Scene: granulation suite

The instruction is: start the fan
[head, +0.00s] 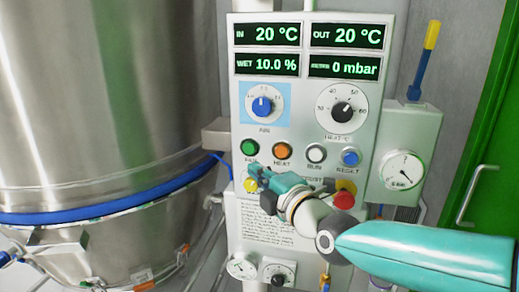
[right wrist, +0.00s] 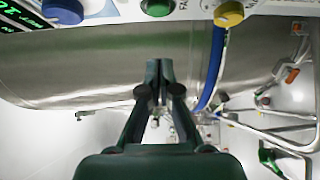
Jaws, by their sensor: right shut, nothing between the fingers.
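The green fan button (head: 250,147) is at the left of the button row on the grey control panel (head: 305,92). Its label below is partly covered. In the right wrist view the green button (right wrist: 157,8) is at the top edge, beside the letters "FA". My right gripper (head: 254,173) is shut and empty, its tips just below the green button in the head view; I cannot tell whether they touch the panel. In the right wrist view the closed fingers (right wrist: 158,72) point up toward the panel's edge, apart from the button. My left gripper is not in view.
An orange heat button (head: 282,150), a white button (head: 316,153) and a blue reset button (head: 351,157) share the row. The displays read 20 °C, 20 °C, 10.0 % and 0 mbar. A steel vessel (head: 100,90) stands left.

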